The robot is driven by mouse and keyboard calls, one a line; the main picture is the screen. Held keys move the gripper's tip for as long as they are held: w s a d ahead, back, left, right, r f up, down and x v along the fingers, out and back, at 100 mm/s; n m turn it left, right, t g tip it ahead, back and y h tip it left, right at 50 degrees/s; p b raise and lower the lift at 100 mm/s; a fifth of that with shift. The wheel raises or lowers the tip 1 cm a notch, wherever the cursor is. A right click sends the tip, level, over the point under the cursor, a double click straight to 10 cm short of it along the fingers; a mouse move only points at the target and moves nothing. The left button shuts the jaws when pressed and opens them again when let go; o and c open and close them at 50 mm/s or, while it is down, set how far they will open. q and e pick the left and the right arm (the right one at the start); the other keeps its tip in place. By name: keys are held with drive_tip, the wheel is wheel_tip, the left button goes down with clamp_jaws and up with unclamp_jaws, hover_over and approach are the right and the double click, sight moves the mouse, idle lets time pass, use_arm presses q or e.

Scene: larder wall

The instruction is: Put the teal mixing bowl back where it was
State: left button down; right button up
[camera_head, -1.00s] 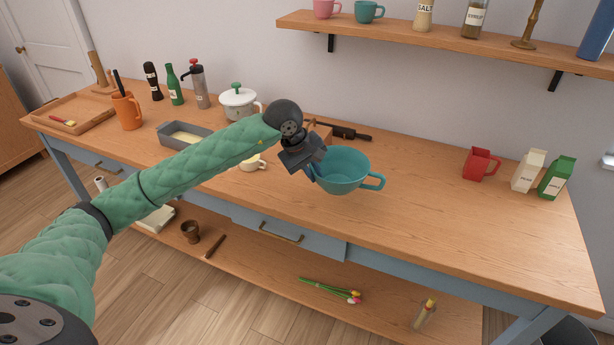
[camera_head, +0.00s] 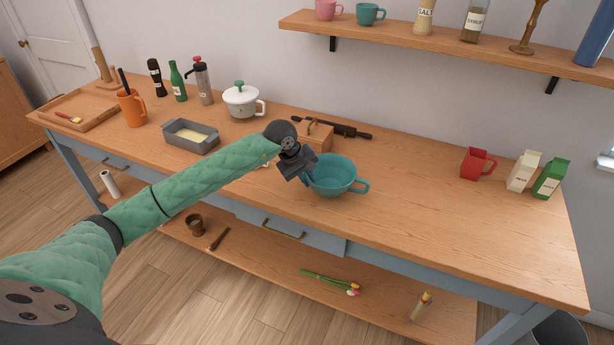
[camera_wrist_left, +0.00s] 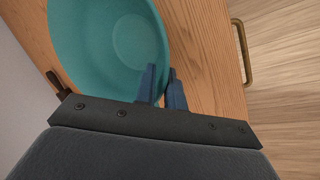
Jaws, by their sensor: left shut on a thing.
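The teal mixing bowl (camera_head: 336,177), with a handle on its right side, is upright at the middle of the wooden worktop. I cannot tell whether its base touches the wood. My left gripper (camera_head: 307,178) is at the bowl's left rim and shut on it. In the left wrist view the two blue fingers (camera_wrist_left: 163,90) pinch the rim of the bowl (camera_wrist_left: 105,45), one finger inside and one outside. The bowl looks empty. My right gripper is in neither view.
A wooden box (camera_head: 315,137) and a dark rolling pin (camera_head: 340,128) lie behind the bowl. A loaf tin (camera_head: 190,137) and white pot (camera_head: 242,101) are to the left. A red jug (camera_head: 477,163) and cartons (camera_head: 522,171) stand right. Worktop between bowl and jug is clear.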

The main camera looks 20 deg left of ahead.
use_arm(q)
drive_tip(key=shift+f, duration=0.25)
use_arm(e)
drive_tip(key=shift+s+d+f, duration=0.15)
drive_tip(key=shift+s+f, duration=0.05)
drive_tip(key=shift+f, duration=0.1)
use_arm(q)
drive_tip(key=shift+f, duration=0.1)
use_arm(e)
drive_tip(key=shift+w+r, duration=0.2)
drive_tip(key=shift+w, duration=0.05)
use_arm(q)
drive_tip(key=c, duration=1.5)
unclamp_jaws()
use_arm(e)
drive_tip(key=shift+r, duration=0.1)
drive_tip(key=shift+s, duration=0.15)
